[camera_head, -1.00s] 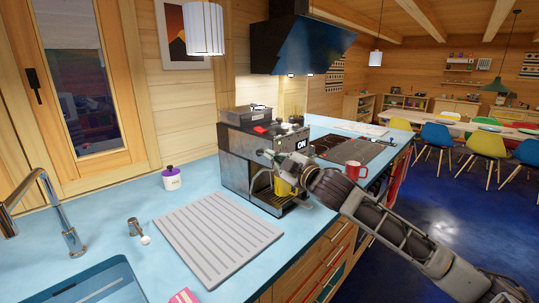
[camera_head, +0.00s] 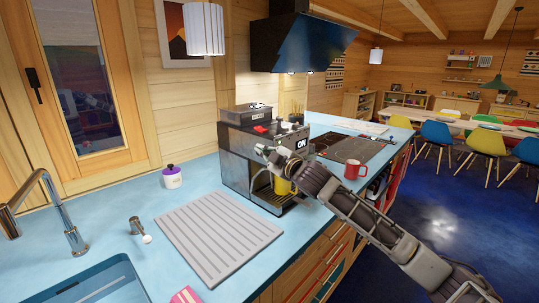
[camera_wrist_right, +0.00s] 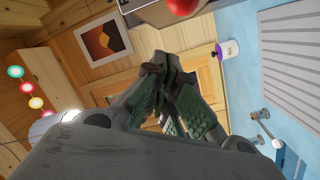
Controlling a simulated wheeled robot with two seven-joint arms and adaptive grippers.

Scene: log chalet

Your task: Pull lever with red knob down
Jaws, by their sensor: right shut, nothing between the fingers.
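The coffee machine (camera_head: 236,158) stands on the blue counter, with the red knob (camera_head: 261,129) at its upper front. The lever's shaft is too small to make out. My right gripper (camera_head: 262,151) is in front of the machine, a little below the red knob in the picture. In the right wrist view the red knob (camera_wrist_right: 183,6) is a round red ball at the top edge, and my shut, empty fingers (camera_wrist_right: 158,75) show apart from it. My left gripper is not in view.
A yellow mug (camera_head: 283,186) is at the machine's front, partly behind my right arm. A red mug (camera_head: 354,169) stands to the right. A grey drainboard (camera_head: 215,235) and a white jar with a purple lid (camera_head: 172,178) lie left of the machine.

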